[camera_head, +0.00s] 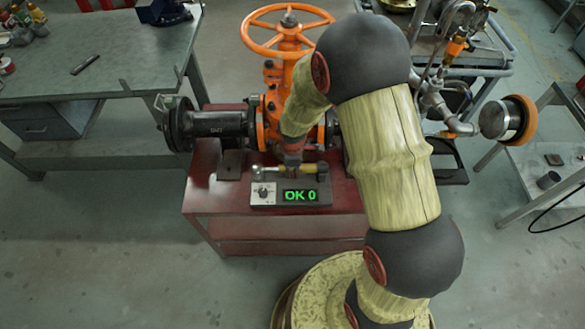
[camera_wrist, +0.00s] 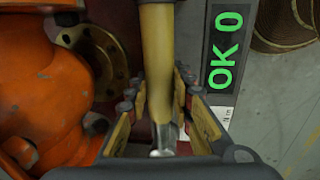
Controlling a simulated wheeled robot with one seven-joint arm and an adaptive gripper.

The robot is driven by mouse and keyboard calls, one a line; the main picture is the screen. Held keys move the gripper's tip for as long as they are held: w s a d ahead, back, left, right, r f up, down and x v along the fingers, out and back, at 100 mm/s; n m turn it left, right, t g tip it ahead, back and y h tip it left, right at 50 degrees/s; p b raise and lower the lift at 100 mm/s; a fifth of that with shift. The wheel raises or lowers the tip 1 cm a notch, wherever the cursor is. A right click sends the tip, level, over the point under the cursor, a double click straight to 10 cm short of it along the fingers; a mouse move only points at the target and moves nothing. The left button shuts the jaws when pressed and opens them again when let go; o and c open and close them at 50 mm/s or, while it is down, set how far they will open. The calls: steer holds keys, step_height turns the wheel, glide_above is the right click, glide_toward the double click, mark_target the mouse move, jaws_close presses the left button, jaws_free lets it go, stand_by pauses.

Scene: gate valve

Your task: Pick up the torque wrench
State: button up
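The torque wrench (camera_head: 262,172) lies on the red stand behind the display box, with a metal part at the left and a yellow handle. In the wrist view its yellow handle (camera_wrist: 157,45) runs down the middle to a shiny metal end. My gripper (camera_head: 291,164) is at the wrench from above. In the wrist view the fingers of my gripper (camera_wrist: 158,82) stand on both sides of the handle, open, with narrow gaps showing. The head view hides part of the handle behind my gripper.
The display box (camera_head: 290,192) reads "OK 0" just in front of the wrench. The orange gate valve (camera_head: 274,105) with its handwheel and black pipe stands close behind. The red stand (camera_head: 225,195) has bare room at its front left. A workbench (camera_head: 90,60) is at the left.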

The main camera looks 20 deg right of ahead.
jaws_close()
steer(key=shift+w+r, duration=0.1)
stand_by(0.6)
